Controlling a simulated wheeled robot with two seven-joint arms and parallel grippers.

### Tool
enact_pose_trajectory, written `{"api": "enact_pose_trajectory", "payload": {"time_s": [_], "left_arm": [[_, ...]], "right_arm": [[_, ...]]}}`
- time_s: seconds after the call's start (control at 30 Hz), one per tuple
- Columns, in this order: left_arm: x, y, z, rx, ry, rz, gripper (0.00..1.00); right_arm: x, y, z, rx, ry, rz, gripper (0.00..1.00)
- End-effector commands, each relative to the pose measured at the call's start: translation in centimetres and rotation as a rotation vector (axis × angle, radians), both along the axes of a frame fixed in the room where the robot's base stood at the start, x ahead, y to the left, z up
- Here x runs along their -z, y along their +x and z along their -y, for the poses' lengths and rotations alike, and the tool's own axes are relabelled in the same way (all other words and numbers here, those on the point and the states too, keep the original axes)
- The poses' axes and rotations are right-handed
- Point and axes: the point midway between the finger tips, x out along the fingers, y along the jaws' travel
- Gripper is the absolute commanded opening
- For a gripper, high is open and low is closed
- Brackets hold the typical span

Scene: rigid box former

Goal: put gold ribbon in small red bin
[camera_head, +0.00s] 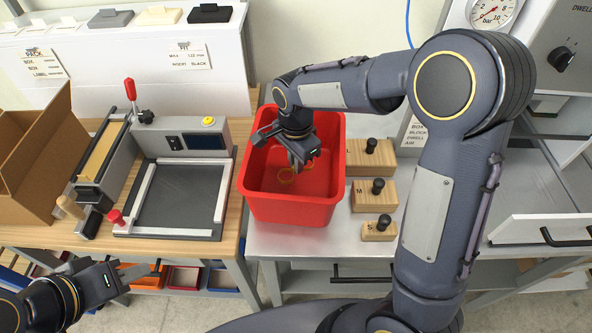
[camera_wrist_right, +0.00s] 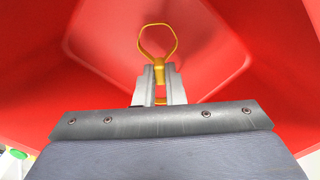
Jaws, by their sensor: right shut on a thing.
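The gold ribbon (camera_wrist_right: 158,46) is a yellow loop pinched at its lower end between the fingertips of my right gripper (camera_wrist_right: 160,80). A smaller red tray (camera_head: 184,277) sits on the shelf below. My left gripper (camera_head: 128,282) is empty at lower left, its fingers apart.
A sealing machine (camera_head: 180,195) stands left of the bin. Wooden blocks with black knobs (camera_head: 374,195) stand close on its right. An open cardboard box (camera_head: 35,160) is at far left. An orange tray (camera_head: 140,276) is on the lower shelf.

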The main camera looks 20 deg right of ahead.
Motion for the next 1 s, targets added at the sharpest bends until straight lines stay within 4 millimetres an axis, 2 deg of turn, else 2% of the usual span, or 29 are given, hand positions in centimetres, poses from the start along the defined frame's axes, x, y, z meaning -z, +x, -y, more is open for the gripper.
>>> {"api": "enact_pose_trajectory", "payload": {"time_s": [0.13, 0.27, 0.67, 0.7, 0.83, 1.0], "left_arm": [[-0.1, 0.0, 0.0, 0.000, 0.000, 0.000, 0.32], [-0.2, 0.0, 0.0, 0.000, 0.000, 0.000, 0.32], [0.2, 0.0, 0.0, 0.000, 0.000, 0.000, 0.32], [0.1, 0.0, 0.0, 0.000, 0.000, 0.000, 0.32], [0.1, 0.0, 0.0, 0.000, 0.000, 0.000, 0.32], [0.1, 0.0, 0.0, 0.000, 0.000, 0.000, 0.32]], "right_arm": [[2.2, -0.1, 0.1, 0.001, -0.001, -0.006, 0.00], [3.5, -0.1, 0.0, 0.000, 0.000, -0.003, 0.00], [4.2, 0.0, 0.0, 0.000, 0.000, -0.001, 0.00], [4.0, 0.0, 0.0, 0.000, 0.001, -0.001, 0.13], [4.0, 0.0, 0.0, 0.000, 0.001, -0.001, 0.30], [4.0, 0.0, 0.0, 0.000, 0.001, -0.001, 0.31]]}}
